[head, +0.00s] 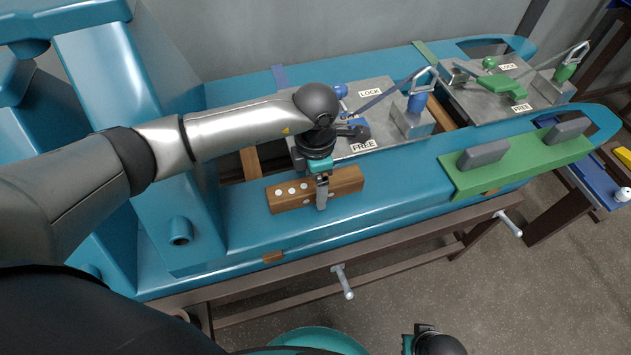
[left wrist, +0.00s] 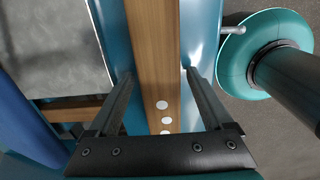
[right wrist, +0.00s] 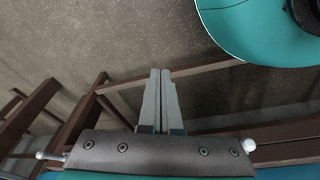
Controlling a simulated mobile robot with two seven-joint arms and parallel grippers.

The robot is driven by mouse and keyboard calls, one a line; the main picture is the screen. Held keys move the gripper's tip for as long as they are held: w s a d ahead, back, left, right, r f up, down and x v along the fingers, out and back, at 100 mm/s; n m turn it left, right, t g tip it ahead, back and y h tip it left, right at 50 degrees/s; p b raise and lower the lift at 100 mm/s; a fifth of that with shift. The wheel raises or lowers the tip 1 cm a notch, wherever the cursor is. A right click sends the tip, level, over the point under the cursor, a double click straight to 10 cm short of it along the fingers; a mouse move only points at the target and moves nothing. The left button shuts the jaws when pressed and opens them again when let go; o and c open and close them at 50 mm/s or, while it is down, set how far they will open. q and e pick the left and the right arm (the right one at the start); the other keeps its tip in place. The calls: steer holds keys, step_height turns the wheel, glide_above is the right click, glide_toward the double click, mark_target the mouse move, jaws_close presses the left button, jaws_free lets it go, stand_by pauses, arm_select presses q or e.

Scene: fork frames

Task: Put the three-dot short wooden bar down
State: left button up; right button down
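The short wooden bar (head: 345,183) with three white dots near its left end appears to rest on the teal beam. My left gripper (head: 321,205) is above it, one finger in front of the bar's near face; the far finger is hidden behind the bar. In the left wrist view the bar (left wrist: 155,45) runs between the two spread fingers of the left gripper (left wrist: 159,74), with a narrow gap beside it, so the gripper is open around it. My right gripper (right wrist: 160,75) is shut and empty, fingers together, over the floor.
Grey metal plates with LOCK (head: 369,93) and FREE labels and lever clamps stand behind and right of the bar. A green block strip (head: 515,165) with two grey pads is at the right. The beam (head: 400,190) between bar and strip is clear.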

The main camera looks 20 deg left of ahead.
mark_target(315, 182)
arm_select(q)
steer(key=shift+r, duration=0.1)
arm_select(e)
steer(key=shift+s, duration=0.1)
arm_select(q)
step_height(315, 182, up, 12)
steer(key=p, duration=0.4)
arm_select(e)
steer(key=s+d+f, duration=0.4)
steer(key=s+f, duration=0.1)
steer(key=shift+s+d+f, duration=0.35)
steer(key=shift+s, duration=0.05)
